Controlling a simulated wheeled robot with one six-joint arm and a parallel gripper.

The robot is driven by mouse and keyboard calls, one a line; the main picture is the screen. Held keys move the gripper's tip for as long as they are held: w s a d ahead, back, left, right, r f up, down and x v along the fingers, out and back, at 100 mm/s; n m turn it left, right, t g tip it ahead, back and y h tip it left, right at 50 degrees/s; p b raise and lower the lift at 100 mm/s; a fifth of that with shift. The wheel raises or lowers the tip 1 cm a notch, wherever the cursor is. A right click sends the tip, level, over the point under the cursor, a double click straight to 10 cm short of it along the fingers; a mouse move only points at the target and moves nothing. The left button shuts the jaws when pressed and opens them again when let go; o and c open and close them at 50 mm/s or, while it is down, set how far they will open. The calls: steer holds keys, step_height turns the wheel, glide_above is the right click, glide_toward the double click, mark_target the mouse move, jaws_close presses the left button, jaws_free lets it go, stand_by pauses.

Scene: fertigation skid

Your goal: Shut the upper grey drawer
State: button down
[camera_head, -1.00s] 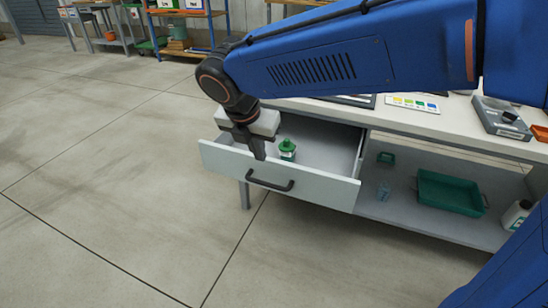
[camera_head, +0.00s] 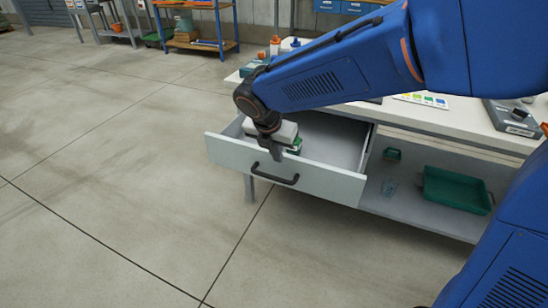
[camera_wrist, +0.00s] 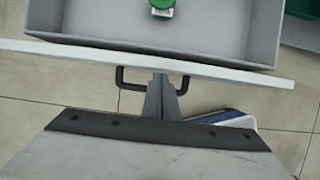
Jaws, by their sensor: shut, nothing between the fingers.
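The upper grey drawer (camera_head: 230,153) stands pulled out under the bench top, its front panel facing the open floor. A dark bar handle (camera_head: 275,174) is on that front; it also shows in the wrist view (camera_wrist: 122,82). My gripper (camera_head: 277,158) is shut and empty, at the drawer front near the handle. In the wrist view its fingertips (camera_wrist: 162,78) are close to the middle of the handle; I cannot tell whether they touch the front. A green-capped bottle with a white label (camera_wrist: 161,8) is inside the drawer, mostly hidden by my gripper in the head view.
The white bench top (camera_head: 455,118) carries a colour chart (camera_head: 420,100) and a grey device (camera_head: 512,117). The floor in front and left is clear.

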steer(key=shift+w, duration=0.1)
stand_by(0.3)
steer(key=w+d, duration=0.4)
steer(key=w, duration=0.7)
steer(key=w+d, duration=0.4)
steer(key=w, duration=0.8)
steer(key=shift+d, duration=0.25)
